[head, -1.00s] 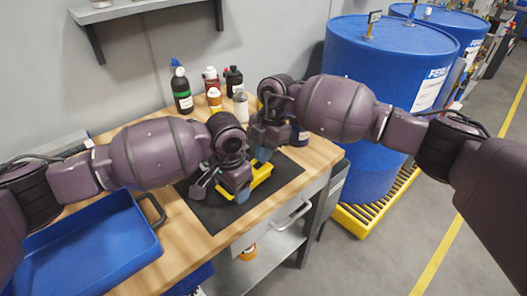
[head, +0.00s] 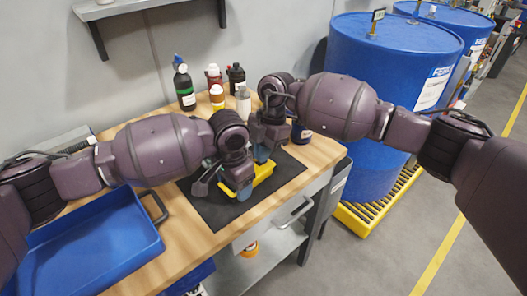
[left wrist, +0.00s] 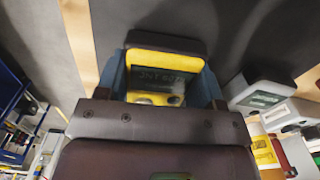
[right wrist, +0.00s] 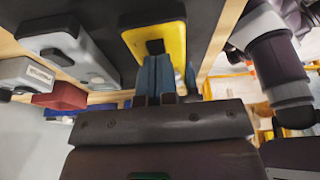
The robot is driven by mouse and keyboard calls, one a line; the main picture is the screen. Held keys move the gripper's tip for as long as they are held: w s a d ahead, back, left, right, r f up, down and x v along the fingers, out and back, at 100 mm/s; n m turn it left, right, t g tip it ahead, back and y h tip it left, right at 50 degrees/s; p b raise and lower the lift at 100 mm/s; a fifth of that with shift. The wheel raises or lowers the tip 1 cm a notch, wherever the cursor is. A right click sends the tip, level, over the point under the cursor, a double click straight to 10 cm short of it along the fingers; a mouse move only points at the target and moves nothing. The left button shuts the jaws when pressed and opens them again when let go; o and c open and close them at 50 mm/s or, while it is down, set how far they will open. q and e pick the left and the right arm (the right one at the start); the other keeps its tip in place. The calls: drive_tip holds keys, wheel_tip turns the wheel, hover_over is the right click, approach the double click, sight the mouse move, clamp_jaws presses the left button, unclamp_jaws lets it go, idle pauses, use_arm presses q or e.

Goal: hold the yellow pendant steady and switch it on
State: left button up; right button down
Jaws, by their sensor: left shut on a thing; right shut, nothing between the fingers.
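The yellow pendant (head: 264,173) is at the black mat, with my left gripper (head: 238,190) shut on it. In the left wrist view the pendant (left wrist: 152,97) sits between the blue fingers, showing a dark screen with faint lettering and round buttons below it. My right gripper (head: 262,153) is shut and empty at the pendant's far side. In the right wrist view its closed blue fingertips (right wrist: 156,62) overlap the pendant's yellow face (right wrist: 170,45), just below a black patch. I cannot tell whether they touch it.
Grey handheld devices (right wrist: 68,45) lie beside the pendant. The black mat (head: 215,215) lies on the wooden bench. A blue tray (head: 85,250) is at the left. Several bottles (head: 184,85) stand at the back. Blue drums (head: 385,75) stand to the right.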

drive_tip(key=shift+r, duration=0.1)
drive_tip(key=d+v, duration=0.1)
drive_tip(key=v, duration=1.2)
drive_tip(key=shift+w, duration=0.4)
drive_tip(key=shift+r, duration=0.15)
use_arm(q)
drive_tip(key=o, duration=1.3)
drive_tip(key=shift+c, duration=0.2)
drive_tip(key=shift+r, duration=0.15)
